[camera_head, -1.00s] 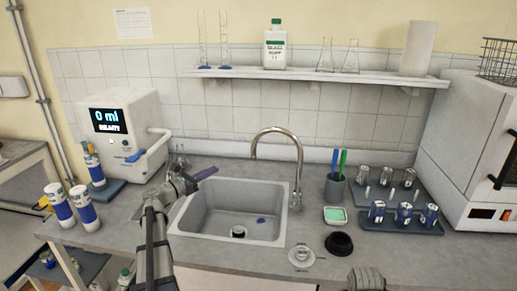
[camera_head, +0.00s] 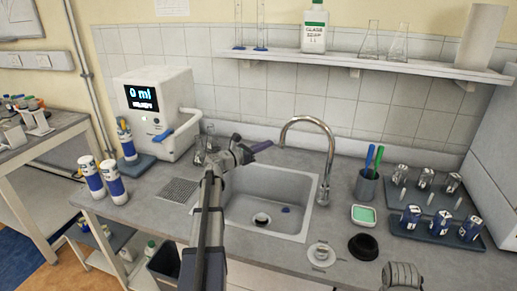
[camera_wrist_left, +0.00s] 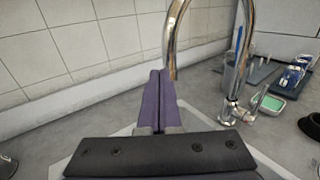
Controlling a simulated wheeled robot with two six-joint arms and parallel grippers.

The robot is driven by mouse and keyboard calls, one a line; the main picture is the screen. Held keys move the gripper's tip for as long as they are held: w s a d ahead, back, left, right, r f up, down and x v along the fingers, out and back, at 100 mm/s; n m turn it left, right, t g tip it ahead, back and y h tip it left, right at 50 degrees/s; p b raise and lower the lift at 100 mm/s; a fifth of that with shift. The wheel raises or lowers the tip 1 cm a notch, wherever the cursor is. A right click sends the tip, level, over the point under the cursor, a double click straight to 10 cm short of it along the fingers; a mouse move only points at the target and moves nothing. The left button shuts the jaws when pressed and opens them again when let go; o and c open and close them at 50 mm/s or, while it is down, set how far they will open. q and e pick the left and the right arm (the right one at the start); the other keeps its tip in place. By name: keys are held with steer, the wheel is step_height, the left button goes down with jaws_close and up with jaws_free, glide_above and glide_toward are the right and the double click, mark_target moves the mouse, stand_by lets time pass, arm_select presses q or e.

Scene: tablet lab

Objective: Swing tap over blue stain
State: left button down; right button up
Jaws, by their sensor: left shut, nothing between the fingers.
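The chrome tap (camera_head: 312,121) stands at the right back of the sink (camera_head: 235,205). Its arched spout points left, with its end over the rear of the basin. The small blue stain (camera_head: 286,210) lies on the basin floor, right of the dark drain (camera_head: 261,218). My left gripper (camera_head: 262,146) is shut and empty at the sink's back, just left of the spout end. In the left wrist view its purple fingers (camera_wrist_left: 162,90) are together near the tap's spout (camera_wrist_left: 172,40); I cannot tell whether they touch.
A dispenser (camera_head: 156,118) reading 0 ml stands left of the sink. A pen cup (camera_head: 367,187), a green sponge dish (camera_head: 363,215) and a dark rack (camera_head: 435,228) of blue-labelled jars stand at right. A shelf (camera_head: 370,62) with glassware runs above.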

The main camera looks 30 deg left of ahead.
arm_select(q)
steer(key=x, duration=0.7)
steer(key=shift+d+f, duration=0.15)
steer(key=a+v, duration=0.2)
steer(key=v, duration=0.9)
steer(key=shift+w+a, duration=0.25)
steer(key=shift+w, duration=0.05)
stand_by(0.6)
